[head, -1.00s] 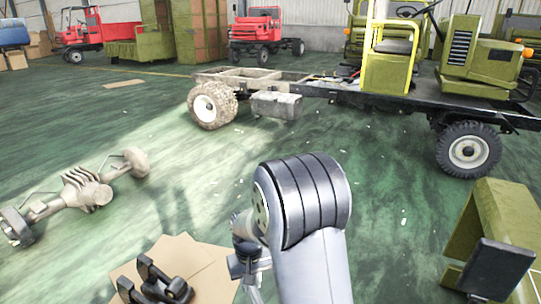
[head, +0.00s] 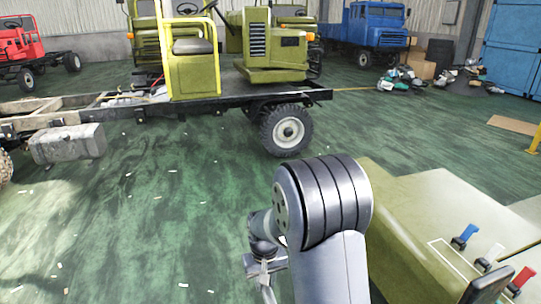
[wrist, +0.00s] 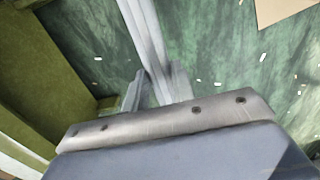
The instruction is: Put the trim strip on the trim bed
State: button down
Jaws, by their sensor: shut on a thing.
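My gripper (wrist: 155,92) is shut on the trim strip, a long pale grey metal strip (wrist: 146,40). In the wrist view the strip runs from between the fingers up to the top edge. In the head view my gripper (head: 262,266) hangs left of an olive bench (head: 410,205), with a bit of the strip (head: 268,294) below it, apart from the bench. A white outline (head: 433,243) is marked on the bench top; I cannot tell if it is the trim bed. My arm hides part of the bench's left side.
Blue (head: 466,234), white (head: 490,256) and red (head: 523,277) levers stand on the bench's right. A truck frame (head: 220,104) with a wheel (head: 287,131) lies beyond. Green floor (head: 150,210) at left is open, with small pale scraps.

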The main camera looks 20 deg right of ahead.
aim_at(469, 273)
jog(key=i+z, duration=0.2)
jog(key=z, duration=0.2)
jog(key=i+j+z, duration=0.1)
jog(key=z, duration=0.3)
jog(key=i+j+z, duration=0.2)
jog(key=z, duration=0.2)
jog(key=i+j+z, duration=0.15)
jog(key=z, duration=0.2)
